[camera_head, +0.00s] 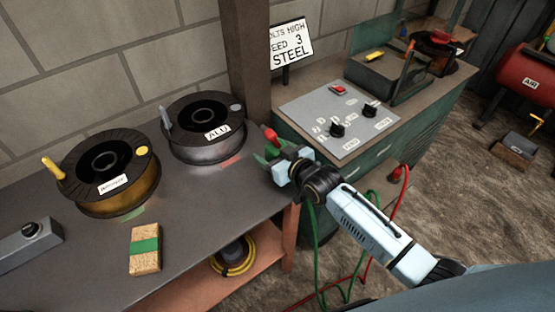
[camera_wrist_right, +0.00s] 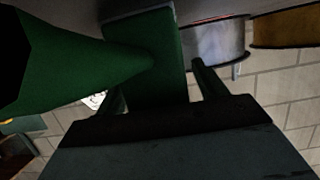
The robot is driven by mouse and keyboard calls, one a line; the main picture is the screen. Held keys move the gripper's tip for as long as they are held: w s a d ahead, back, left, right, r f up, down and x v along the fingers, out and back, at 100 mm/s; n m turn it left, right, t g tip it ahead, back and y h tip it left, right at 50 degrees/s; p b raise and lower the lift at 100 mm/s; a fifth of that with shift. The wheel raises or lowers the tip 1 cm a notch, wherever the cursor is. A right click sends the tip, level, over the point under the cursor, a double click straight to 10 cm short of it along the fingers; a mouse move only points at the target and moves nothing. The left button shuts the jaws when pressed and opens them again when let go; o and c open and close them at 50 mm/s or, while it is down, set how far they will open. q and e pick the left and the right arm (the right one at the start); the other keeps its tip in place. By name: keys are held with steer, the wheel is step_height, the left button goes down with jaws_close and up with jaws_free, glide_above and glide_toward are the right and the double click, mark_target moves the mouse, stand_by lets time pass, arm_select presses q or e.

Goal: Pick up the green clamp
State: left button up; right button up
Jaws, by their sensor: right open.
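The green clamp (camera_wrist_right: 155,65) fills the upper middle of the right wrist view, large and close. Its green body lies between the two fingers of my right gripper (camera_wrist_right: 158,92), and a wide dark green cone-like part extends to the left. In the head view my right gripper (camera_head: 278,163) is at the right corner of the bench, open. Only bits of green show there, so the clamp is mostly hidden by the gripper. I cannot tell whether the fingers touch it. My left gripper is not in view.
Two wire spools, a black-and-gold one (camera_head: 110,175) and a silver one marked ALU (camera_head: 205,128), stand on the bench (camera_head: 75,245). A welder panel (camera_head: 338,118) stands right. Green and red cables hang beside the bench.

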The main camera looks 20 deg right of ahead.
steer(key=c, duration=1.4)
steer(key=shift+r, duration=0.1)
steer(key=shift+r, duration=0.1)
